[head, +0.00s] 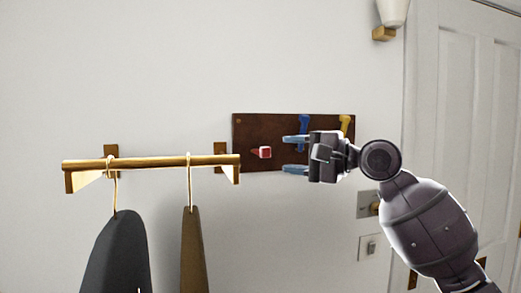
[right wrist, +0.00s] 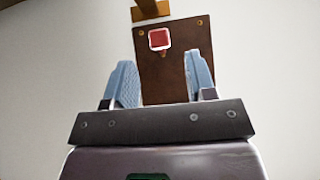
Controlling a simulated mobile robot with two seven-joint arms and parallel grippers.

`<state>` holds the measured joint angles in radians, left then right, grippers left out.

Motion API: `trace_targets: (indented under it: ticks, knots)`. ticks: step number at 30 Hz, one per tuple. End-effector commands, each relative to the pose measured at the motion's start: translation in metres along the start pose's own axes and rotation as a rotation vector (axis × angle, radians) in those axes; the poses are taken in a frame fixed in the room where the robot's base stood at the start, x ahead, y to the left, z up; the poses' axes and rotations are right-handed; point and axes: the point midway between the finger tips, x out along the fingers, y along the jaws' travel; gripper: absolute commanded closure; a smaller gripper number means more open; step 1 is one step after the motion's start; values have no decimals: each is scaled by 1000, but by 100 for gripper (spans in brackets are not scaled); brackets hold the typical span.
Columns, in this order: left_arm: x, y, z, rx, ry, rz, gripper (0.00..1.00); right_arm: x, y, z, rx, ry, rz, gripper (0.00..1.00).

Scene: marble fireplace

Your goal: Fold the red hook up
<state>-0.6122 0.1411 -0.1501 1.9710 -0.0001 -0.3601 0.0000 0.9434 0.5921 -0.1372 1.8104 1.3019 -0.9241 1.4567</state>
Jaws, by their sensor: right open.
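The red hook (head: 264,153) sits on the left part of a dark wooden board (head: 249,130) on the wall. It sticks out from the board, with its end towards me. It also shows in the right wrist view (right wrist: 159,39), beyond the fingertips and between their lines. My right gripper (head: 285,154) is open with blue finger pads, just right of the red hook and apart from it. In the right wrist view the gap between the fingers (right wrist: 160,80) is empty. My left gripper is not in view.
A blue hook (head: 304,122) and a yellow hook (head: 346,124) are on the same board, partly behind my right gripper. A wall lamp (head: 391,14) and a white door (head: 460,90) are at the right.

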Motion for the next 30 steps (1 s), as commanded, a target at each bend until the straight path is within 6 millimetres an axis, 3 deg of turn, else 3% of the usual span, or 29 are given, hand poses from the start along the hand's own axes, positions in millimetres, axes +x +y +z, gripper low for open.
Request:
trace_targets:
  ticks: [9,15,28,30]
  knots:
    - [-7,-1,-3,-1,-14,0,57,56,-1,0,0,-2,0,49]
    - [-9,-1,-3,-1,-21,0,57,77,0,0,0,0,0,49]
    - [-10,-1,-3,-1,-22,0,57,84,0,0,-3,1,0,49]
    - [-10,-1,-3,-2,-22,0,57,84,0,0,-3,1,0,60]
